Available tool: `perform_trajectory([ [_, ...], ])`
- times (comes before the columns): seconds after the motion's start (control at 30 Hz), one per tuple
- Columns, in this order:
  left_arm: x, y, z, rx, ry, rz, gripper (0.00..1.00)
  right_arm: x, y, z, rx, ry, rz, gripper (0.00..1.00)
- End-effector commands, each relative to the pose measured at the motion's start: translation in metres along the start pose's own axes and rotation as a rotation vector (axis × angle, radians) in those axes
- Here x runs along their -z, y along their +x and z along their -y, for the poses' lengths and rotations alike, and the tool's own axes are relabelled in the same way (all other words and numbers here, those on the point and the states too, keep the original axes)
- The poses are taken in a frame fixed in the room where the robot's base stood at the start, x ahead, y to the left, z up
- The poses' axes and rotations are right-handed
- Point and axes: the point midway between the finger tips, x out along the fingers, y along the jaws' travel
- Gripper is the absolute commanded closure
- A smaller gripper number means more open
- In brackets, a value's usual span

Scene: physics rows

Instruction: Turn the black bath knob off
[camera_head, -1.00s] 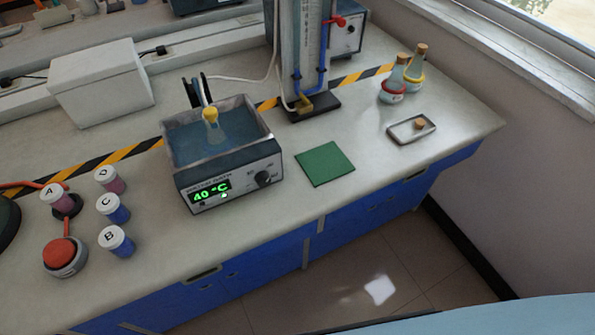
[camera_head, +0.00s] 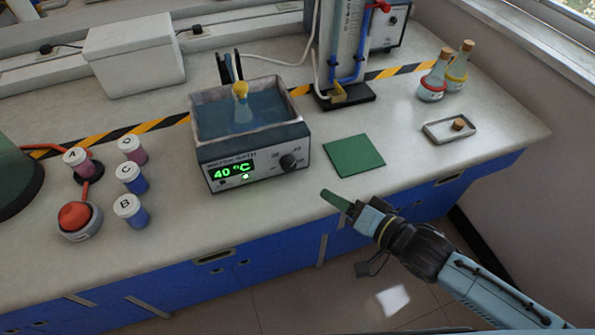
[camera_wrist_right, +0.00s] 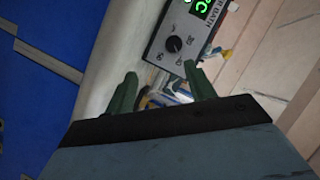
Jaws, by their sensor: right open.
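The black bath knob (camera_head: 288,162) is on the front panel of the water bath (camera_head: 222,153), at the right of its green display, which reads 40 °C. A flask with a yellow stopper stands in the bath's water. My right gripper (camera_head: 328,196) is in front of the bench edge, below and right of the knob and apart from it. In the right wrist view the knob (camera_wrist_right: 174,44) shows beyond the two green fingers of the right gripper (camera_wrist_right: 163,84), which are open and empty. My left gripper is not in view.
A green mat (camera_head: 354,156) lies right of the bath. A tray (camera_head: 449,127) with a cork and two stoppered flasks are further right. Labelled jars (camera_head: 131,210) and a red-topped container (camera_head: 79,219) stand at left. The bench front between bath and mat is clear.

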Motion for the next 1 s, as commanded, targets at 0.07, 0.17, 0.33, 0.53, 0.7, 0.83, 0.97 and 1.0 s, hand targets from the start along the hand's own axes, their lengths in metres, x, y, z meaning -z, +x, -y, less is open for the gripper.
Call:
perform_trajectory([
  [0.07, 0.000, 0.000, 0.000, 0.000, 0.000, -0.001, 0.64, 0.006, -0.001, 0.000, 0.066, 0.064, 0.012, 0.46],
  [0.17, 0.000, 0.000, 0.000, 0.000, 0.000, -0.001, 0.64, 0.010, -0.003, 0.000, 0.128, 0.137, 0.028, 0.46],
  [0.33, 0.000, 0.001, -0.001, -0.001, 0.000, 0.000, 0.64, 0.014, -0.002, 0.000, 0.171, 0.196, 0.042, 0.46],
  [0.53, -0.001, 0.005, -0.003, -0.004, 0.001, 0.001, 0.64, 0.013, 0.025, 0.006, 0.178, 0.198, 0.041, 0.46],
  [0.7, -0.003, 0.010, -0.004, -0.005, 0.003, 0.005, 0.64, 0.012, 0.061, 0.012, 0.176, 0.198, 0.040, 0.46],
  [0.83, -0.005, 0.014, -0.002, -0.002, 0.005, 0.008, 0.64, 0.011, 0.088, 0.016, 0.174, 0.197, 0.040, 0.46],
  [0.97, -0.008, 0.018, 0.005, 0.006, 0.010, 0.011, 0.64, 0.011, 0.108, 0.020, 0.174, 0.196, 0.041, 0.46],
  [1.0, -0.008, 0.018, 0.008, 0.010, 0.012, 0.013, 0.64, 0.011, 0.112, 0.020, 0.172, 0.198, 0.041, 0.46],
])
